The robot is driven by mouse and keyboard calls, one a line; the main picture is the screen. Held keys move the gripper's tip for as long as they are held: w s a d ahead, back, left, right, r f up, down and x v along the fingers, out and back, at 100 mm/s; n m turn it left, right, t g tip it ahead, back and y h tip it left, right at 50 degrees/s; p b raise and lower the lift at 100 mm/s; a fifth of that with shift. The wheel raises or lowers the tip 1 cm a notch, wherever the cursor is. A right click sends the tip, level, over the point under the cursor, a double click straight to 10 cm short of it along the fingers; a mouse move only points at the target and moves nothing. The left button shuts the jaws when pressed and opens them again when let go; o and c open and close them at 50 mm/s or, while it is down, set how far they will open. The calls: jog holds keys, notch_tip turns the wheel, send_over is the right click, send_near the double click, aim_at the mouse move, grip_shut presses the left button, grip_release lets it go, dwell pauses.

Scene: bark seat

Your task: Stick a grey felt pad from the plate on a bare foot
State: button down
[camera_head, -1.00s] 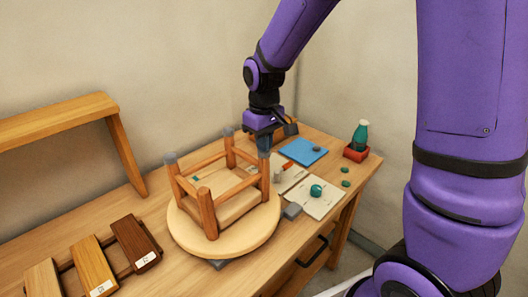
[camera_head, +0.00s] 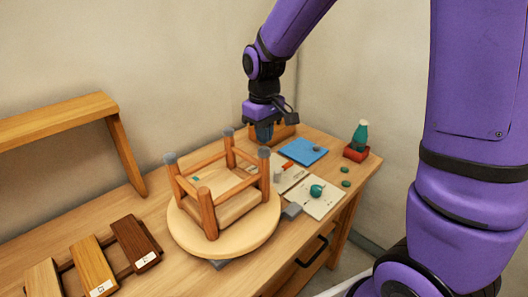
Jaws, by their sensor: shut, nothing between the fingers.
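A wooden stool stands upside down on a round wooden disc (camera_head: 255,237), legs up. Its left foot (camera_head: 170,157), back foot (camera_head: 228,133) and right foot (camera_head: 264,152) have grey tops. The front foot (camera_head: 204,192) shows bare wood. A blue plate (camera_head: 296,153) lies to the right of the stool, with one grey felt pad (camera_head: 316,148) visible on its right part. My gripper (camera_head: 264,138) points down, shut and empty, just above or behind the right foot in the picture. I cannot tell the exact gap.
A wooden block (camera_head: 286,131) stands behind my gripper. A teal bottle (camera_head: 361,132) stands in a red holder.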

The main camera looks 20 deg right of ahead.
aim_at(265, 149)
jog(key=shift+r, duration=1.75)
jog(key=shift+s+r, duration=0.1)
jog(key=s+d+r+m+t, duration=0.2)
jog(key=s+r, duration=0.4)
jog(key=s, duration=0.5)
jog(key=s+d+r+m+t, duration=0.2)
jog(key=s+d+r, duration=0.3)
jog(key=s, duration=0.7)
jog(key=shift+r+m+t, duration=0.3)
jog(key=shift+r+t, duration=0.15)
jog(key=shift+t, duration=0.25)
